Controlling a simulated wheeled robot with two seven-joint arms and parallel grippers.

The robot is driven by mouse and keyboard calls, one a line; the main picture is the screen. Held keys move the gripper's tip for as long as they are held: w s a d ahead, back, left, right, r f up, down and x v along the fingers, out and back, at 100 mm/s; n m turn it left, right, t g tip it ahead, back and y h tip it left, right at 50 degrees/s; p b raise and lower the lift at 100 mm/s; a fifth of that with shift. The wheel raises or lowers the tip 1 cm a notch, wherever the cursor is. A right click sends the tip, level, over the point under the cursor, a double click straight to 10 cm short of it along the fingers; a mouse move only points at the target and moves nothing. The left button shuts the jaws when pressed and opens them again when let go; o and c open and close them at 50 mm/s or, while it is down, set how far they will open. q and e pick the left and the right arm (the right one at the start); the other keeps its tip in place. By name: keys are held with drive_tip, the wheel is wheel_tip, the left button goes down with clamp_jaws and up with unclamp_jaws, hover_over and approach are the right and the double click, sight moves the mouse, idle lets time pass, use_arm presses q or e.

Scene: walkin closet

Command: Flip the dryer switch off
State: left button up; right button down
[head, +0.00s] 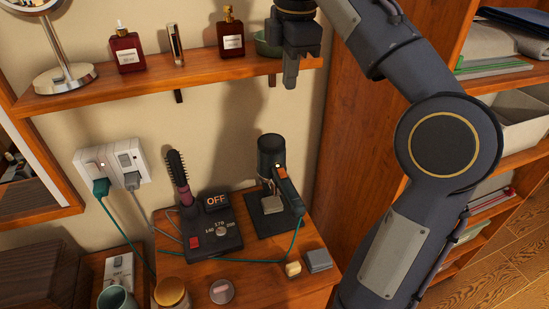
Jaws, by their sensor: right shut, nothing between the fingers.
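A dark hair dryer (271,151) with an orange-trimmed handle (290,194) rests on a black stand (261,218) on the wooden counter. A small yellow spot shows near the top of its handle; I cannot tell whether this is its switch or a light. A teal cord runs from the dryer area to a teal plug (101,188) in the white wall outlet (111,160). My right gripper (290,82) is shut and empty, pointing down at the right end of the shelf, above and apart from the dryer. My left gripper is out of view.
A brush styler base (228,242) with an "OFF" display, a red switch (194,242) and a dial stands left of the dryer. A white switch box (119,267) sits at lower left. The shelf (150,82) holds bottles. Small blocks (318,260) lie in front.

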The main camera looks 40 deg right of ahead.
drive_tip(key=shift+r, duration=0.1)
idle(0.3)
drive_tip(key=b, duration=0.7)
approach(281, 170)
drive_tip(key=f, duration=0.2)
drive_tip(key=f+b, duration=0.1)
drive_tip(key=f, duration=0.1)
drive_tip(key=f+b, duration=0.1)
drive_tip(key=f, duration=0.1)
drive_tip(key=shift+w+d+f, duration=0.15)
drive_tip(key=shift+w+f, duration=0.25)
